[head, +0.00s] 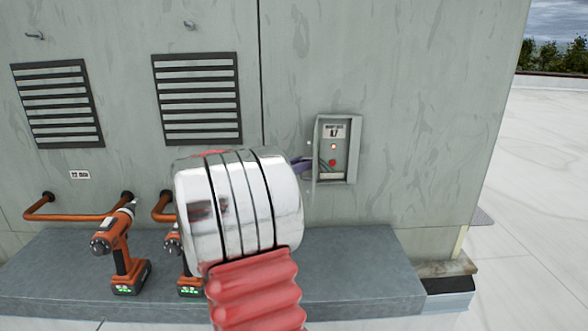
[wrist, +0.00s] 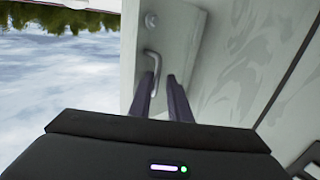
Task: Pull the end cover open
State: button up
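A pale grey cover face (wrist: 190,30) shows in the wrist view with a bent metal bar handle (wrist: 153,62) and a round metal knob (wrist: 150,20). In the head view the grey box (head: 354,150) on the wall seems to carry this face on its left side, mostly turned away. My gripper (wrist: 161,80) has two dark fingers parted at the handle, with part of the handle showing between them. I cannot tell if they touch it. In the head view only my gripper's tip (head: 301,163) shows, beside the box; my arm hides the rest.
The wall (head: 420,90) has two black vents (head: 197,98) at left. Orange rails (head: 75,214) and orange drills (head: 122,250) are at the grey ledge (head: 350,265) below. My arm hides part of one drill. Open white roof (head: 535,190) lies at right.

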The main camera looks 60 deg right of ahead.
jog(key=shift+s+a, duration=0.1)
jog(key=shift+s, duration=0.05)
jog(key=v, duration=1.4)
jog(key=shift+w, duration=0.2)
